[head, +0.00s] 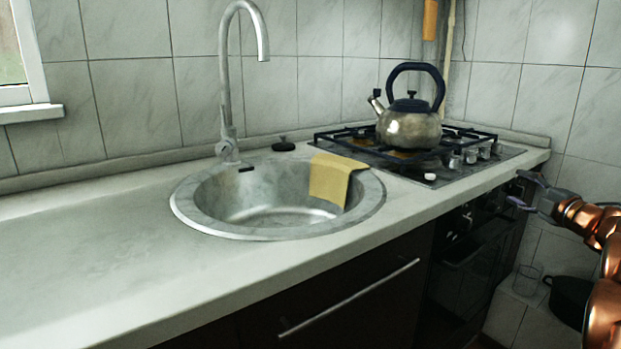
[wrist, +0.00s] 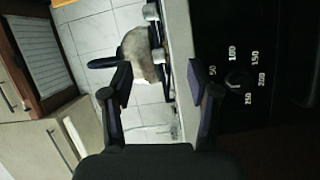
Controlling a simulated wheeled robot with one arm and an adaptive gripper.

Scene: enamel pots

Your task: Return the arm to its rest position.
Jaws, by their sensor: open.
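My gripper (head: 517,188) is at the right of the head view, beside the right front corner of the stove. Its two fingers are spread apart with nothing between them. In the wrist view my gripper (wrist: 158,84) also shows open, with a finger on each side. My copper-coloured arm comes in from the right edge of the head view.
A metal kettle (head: 408,128) stands on the gas stove (head: 385,165); it also shows in the wrist view (wrist: 137,52). The oven front (wrist: 270,60) is close to the right finger. A yellow cloth (head: 330,179) hangs over the sink (head: 185,205). A dark pot (head: 570,298) sits low at right.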

